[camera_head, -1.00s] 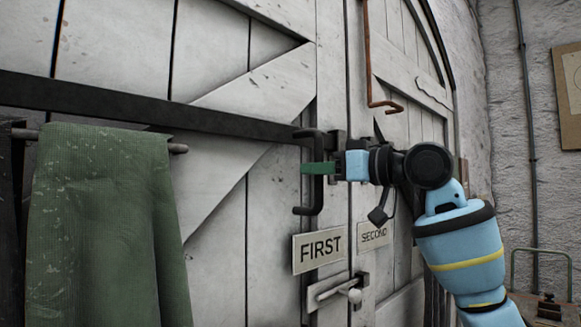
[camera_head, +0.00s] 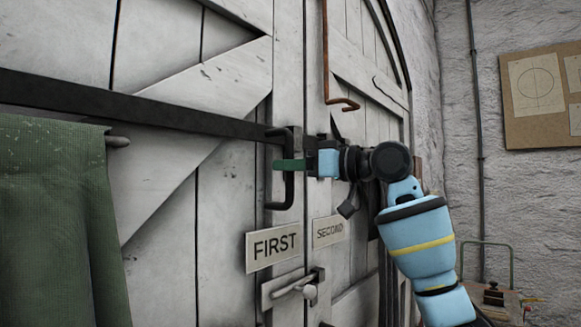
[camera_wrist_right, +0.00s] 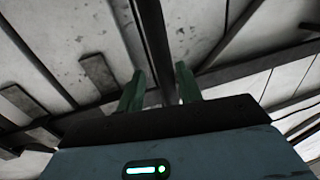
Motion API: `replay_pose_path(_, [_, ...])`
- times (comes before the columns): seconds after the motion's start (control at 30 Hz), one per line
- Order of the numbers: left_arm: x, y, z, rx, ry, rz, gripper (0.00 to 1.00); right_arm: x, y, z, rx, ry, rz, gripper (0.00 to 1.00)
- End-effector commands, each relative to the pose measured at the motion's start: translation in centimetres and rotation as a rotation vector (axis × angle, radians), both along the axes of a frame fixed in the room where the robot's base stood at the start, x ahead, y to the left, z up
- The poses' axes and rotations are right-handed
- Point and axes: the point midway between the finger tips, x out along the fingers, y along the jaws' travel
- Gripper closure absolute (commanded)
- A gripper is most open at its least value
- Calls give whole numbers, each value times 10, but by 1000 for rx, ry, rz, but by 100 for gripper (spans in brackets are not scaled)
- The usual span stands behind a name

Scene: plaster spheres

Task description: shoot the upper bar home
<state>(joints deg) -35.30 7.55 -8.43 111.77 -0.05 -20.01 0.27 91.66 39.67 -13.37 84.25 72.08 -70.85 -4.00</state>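The upper bar (camera_head: 190,117) is a long flat black bar. It runs across the pale plank doors (camera_head: 230,205) from the left. At its right end is a dark D-shaped handle (camera_head: 289,190), just left of the seam between the doors. My right gripper (camera_head: 288,165) comes from the right, its green fingers across the handle's upright. In the right wrist view a dark upright (camera_wrist_right: 155,40) stands between the two green fingers (camera_wrist_right: 160,88), so I read the gripper as shut on the handle. My left gripper is out of view.
A hooked copper rod (camera_head: 326,60) hangs above my right gripper. A green cloth (camera_head: 60,220) hangs at left. A pinned board (camera_head: 545,98) is on the right wall.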

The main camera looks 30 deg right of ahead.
Motion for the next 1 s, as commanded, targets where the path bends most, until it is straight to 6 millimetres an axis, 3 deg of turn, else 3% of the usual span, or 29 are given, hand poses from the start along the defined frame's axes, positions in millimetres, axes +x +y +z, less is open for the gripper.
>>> replay_pose_path(0.27, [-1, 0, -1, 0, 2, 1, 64, -2, 0, -2, -1, 3, 4, 65])
replay_pose_path(0.7, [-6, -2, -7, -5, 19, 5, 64, -52, -33, -3, -1, 3, 1, 65])
replay_pose_path(1.0, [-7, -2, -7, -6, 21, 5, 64, -66, -41, -2, 0, 2, 3, 65])
